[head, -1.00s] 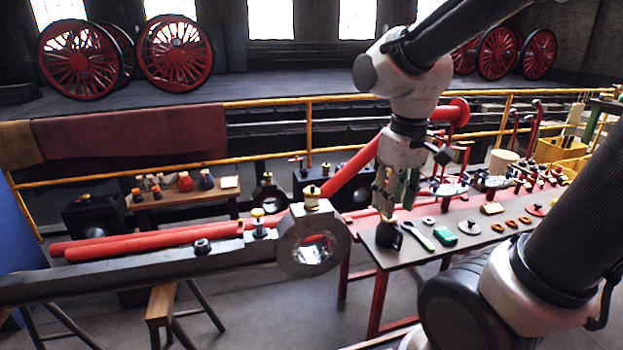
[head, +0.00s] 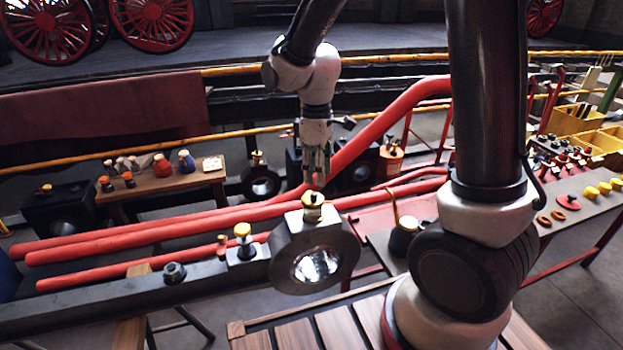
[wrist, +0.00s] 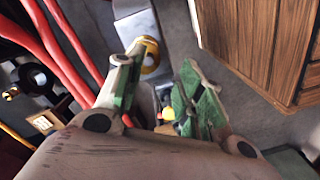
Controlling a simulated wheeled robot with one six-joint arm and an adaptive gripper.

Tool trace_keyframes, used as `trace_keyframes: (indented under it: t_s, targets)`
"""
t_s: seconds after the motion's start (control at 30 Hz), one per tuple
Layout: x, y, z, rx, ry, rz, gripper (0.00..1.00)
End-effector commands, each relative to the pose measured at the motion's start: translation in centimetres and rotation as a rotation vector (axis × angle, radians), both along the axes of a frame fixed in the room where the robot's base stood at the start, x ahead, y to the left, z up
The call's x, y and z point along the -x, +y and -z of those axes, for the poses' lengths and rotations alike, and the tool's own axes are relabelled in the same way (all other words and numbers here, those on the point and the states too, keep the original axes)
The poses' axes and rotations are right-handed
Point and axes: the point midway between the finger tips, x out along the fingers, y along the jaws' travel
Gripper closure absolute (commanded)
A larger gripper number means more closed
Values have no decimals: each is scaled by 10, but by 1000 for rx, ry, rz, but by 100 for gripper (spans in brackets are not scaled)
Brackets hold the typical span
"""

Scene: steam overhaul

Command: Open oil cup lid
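A brass oil cup (head: 313,207) with a small knob on its lid stands upright on the round end of the grey metal rod (head: 225,279). The lid looks shut, but it is small in the head view. My gripper (head: 318,184) points down just above the cup, with its fingertips close to the knob; I cannot tell whether they touch it. In the wrist view my gripper (wrist: 157,72) has its green-padded fingers apart, with nothing held. A brass ring-shaped part (wrist: 150,55), likely the cup, shows beside the left fingertip, partly hidden by it.
A yellow-capped fitting (head: 243,239) and a dark nut (head: 174,272) sit along the rod, left of the cup. Red pipes (head: 150,236) run behind it. A slatted wooden surface (head: 330,330) lies in front. A bench with tools and yellow caps (head: 603,187) stands at right.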

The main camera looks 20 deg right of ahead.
Motion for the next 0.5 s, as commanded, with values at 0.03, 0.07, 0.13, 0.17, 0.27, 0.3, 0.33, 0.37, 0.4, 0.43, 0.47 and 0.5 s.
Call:
trace_keyframes:
  t_s: [0.03,0.07,0.13,0.17,0.27,0.3,0.33,0.37,0.4,0.43,0.47,0.5]
  targets:
    - [-4,1,-1,-5,-11,-25,63]
    - [-6,2,-2,-8,-18,-42,63]
    - [-8,3,-2,-13,-28,-76,63]
    - [-9,3,-2,-15,-30,-89,63]
    - [-10,4,-2,-17,-36,-123,63]
    - [-10,4,-1,-18,-36,-132,63]
    - [-10,4,0,-18,-36,-137,63]
    - [-10,4,2,-17,-36,-142,63]
    - [-10,4,6,-17,-36,-145,63]
    - [-10,4,10,-17,-34,-146,63]
    - [-10,4,14,-17,-33,-146,63]
    - [-10,4,21,-17,-33,-146,63]
